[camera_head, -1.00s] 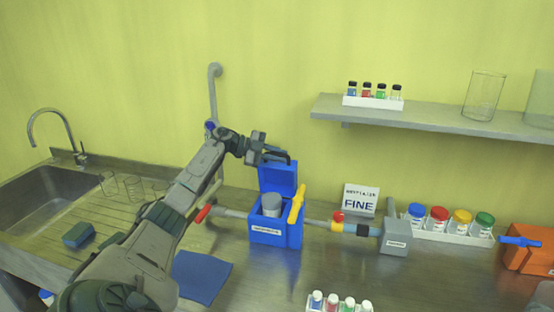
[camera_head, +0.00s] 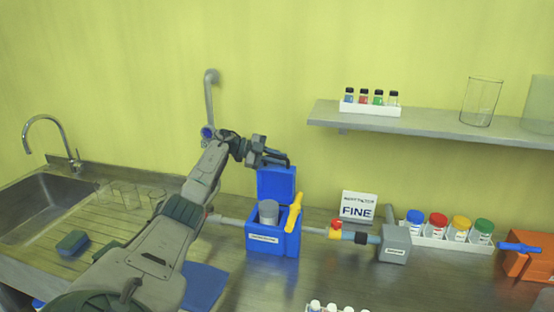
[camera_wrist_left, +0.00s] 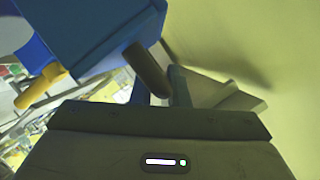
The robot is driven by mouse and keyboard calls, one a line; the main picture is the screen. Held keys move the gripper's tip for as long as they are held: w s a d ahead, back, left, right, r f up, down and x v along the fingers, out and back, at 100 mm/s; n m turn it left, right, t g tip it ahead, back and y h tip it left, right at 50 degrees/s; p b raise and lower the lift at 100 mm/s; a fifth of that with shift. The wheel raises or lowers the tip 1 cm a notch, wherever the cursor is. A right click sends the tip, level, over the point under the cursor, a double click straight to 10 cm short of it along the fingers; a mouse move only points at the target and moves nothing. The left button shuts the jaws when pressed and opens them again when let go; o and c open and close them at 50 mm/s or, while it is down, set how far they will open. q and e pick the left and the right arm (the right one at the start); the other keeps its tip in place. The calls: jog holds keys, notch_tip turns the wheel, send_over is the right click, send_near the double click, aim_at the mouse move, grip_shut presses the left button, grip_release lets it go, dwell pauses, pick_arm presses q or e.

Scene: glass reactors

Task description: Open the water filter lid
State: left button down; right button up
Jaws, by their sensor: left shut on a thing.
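The water filter is a blue box (camera_head: 262,240) on the counter. Its blue lid (camera_head: 277,184) stands upright at the back, and a grey cylinder (camera_head: 268,212) shows inside the box. A yellow handle (camera_head: 295,211) sits on the box's right side. My left gripper (camera_head: 286,161) is at the lid's top edge. In the left wrist view my left gripper (camera_wrist_left: 160,92) is shut at the blue lid (camera_wrist_left: 95,30), on a part its fingers mostly hide. The yellow handle (camera_wrist_left: 40,88) shows there too. My right gripper is not in view.
A pipe runs right from the box to a grey block (camera_head: 395,244). A "FINE" sign (camera_head: 357,206) and a tray of coloured-lid jars (camera_head: 448,243) stand behind. A shelf (camera_head: 440,122) hangs at upper right. A sink (camera_head: 40,200) lies left.

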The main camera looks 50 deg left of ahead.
pick_arm(q)
jog(key=c, duration=1.5)
grip_release()
jog(key=shift+w+d, duration=0.1)
jog(key=shift+o, duration=0.2)
jog(key=shift+w+f, duration=0.1)
jog(key=shift+s+a+b, duration=0.3)
jog(key=shift+s, duration=0.05)
jog(key=b+v, duration=0.4)
jog(key=v, duration=0.6)
